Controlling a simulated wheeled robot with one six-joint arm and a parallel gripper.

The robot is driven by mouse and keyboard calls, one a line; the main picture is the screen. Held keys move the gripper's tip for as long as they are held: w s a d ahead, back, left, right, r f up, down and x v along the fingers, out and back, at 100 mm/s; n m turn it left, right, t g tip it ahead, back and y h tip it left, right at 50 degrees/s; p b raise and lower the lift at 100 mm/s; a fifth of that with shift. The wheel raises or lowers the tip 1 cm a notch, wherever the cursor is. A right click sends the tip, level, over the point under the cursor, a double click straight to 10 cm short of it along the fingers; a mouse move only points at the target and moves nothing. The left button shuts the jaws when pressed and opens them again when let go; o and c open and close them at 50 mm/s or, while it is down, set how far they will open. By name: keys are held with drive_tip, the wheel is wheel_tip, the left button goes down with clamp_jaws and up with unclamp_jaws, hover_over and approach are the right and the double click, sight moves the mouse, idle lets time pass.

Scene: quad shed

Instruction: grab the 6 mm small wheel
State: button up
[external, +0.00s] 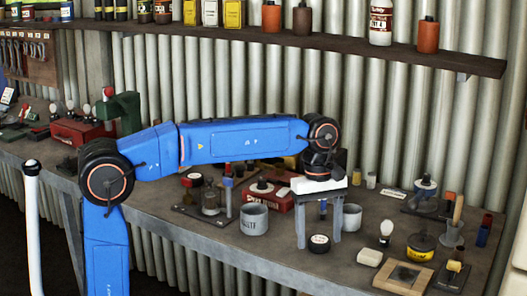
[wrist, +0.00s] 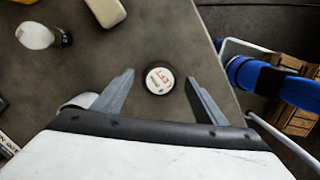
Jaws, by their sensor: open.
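A small, round, dark-rimmed disc with a white top and red lettering (wrist: 159,78) lies flat on the grey bench. It looks like the small wheel, but I cannot read a size on it. In the external view this disc (external: 319,244) lies near the front edge of the bench, below my gripper (external: 319,238). My gripper is open and points down, with nothing held. In the wrist view the disc shows between the two fingertips of my gripper (wrist: 159,76), with a gap on each side. I cannot tell how far the tips are above the bench.
A grey cup (external: 254,219) stands left of my gripper. The bench edge is close to the disc. A loaded shelf (external: 470,62) runs above.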

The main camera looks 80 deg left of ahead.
drive_tip(key=c, duration=1.1)
drive_tip(key=shift+c, duration=0.2)
